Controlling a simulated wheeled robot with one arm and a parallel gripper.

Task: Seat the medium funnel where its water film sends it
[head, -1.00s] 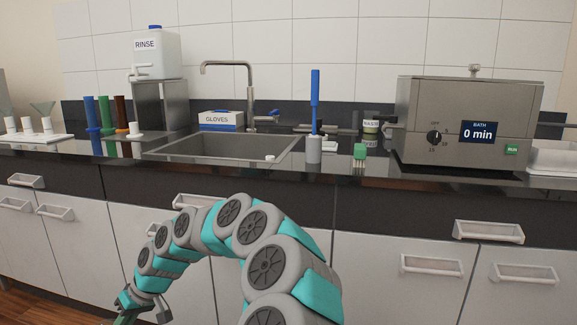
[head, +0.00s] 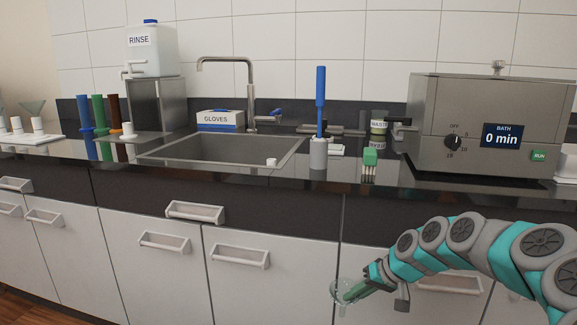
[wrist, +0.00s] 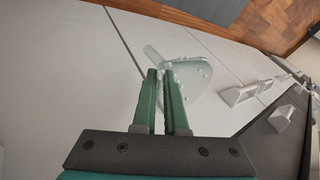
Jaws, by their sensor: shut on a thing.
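My gripper (head: 357,291) is shut on a clear glass funnel (head: 341,303), low in front of the cabinet doors. In the wrist view my gripper's green fingers (wrist: 163,85) pinch the funnel (wrist: 192,76), which lies sideways with its stem to the upper left. Small pale spots show on the glass there, but I cannot tell whether they form a film or beads. Another glass funnel (head: 32,107) stands at the far left of the counter, above white cylindrical holders (head: 38,125).
The sink (head: 225,149) is set in the dark counter. Around it are a RINSE jug (head: 150,52), glove box (head: 219,119), blue-handled brush (head: 319,90) in a grey holder, green brush (head: 370,158), waste jar (head: 379,124) and bath (head: 485,125) reading 0 min. Drawer handles (head: 195,211) stick out below.

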